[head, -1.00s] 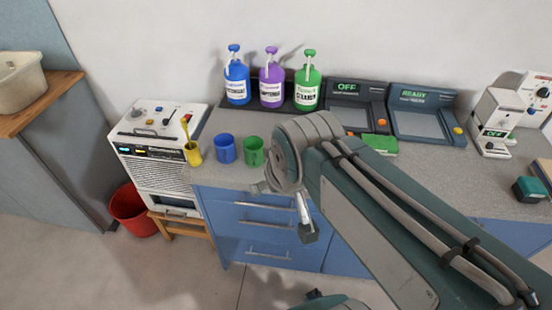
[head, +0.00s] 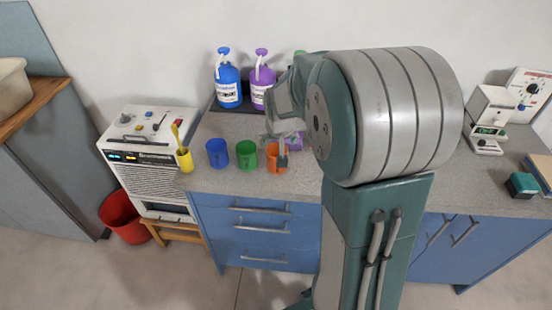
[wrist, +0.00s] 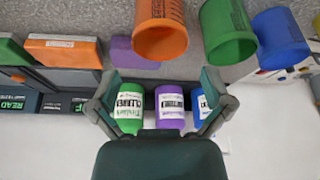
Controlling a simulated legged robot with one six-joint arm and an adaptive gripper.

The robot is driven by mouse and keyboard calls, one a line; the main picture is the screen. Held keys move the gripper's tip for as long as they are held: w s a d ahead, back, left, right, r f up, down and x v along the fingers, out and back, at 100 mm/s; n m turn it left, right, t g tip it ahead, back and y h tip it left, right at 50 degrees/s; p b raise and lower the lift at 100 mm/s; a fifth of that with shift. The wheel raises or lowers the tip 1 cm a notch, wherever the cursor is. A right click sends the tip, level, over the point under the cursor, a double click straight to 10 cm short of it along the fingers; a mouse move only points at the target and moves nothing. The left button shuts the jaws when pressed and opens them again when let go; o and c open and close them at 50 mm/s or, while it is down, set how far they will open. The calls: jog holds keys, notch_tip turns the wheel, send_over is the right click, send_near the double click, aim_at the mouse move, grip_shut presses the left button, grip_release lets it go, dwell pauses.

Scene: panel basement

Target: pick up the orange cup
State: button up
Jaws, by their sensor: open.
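The orange cup (head: 273,163) stands on the grey counter, right of the green cup, partly covered by my gripper (head: 283,141) in the head view. In the wrist view the orange cup (wrist: 160,42) is at the top centre, beyond the fingertips and roughly centred between them. My gripper (wrist: 158,80) is open, its two fingers spread wide with nothing between them in contact. My arm hides the counter to the right of the cup.
The green cup (head: 246,154), blue cup (head: 217,152) and yellow cup (head: 184,160) stand in a row to the left. A purple object (wrist: 130,50) lies beside the orange cup. Spray bottles, blue (head: 228,85) and purple (head: 261,82), stand behind. An orange block (wrist: 62,50) shows in the wrist view.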

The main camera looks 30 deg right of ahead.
jog(key=x, duration=0.9)
jog(key=shift+s+a, duration=0.1)
jog(key=shift+s, duration=0.1)
jog(key=shift+f, duration=0.1)
jog(key=c, duration=0.8)
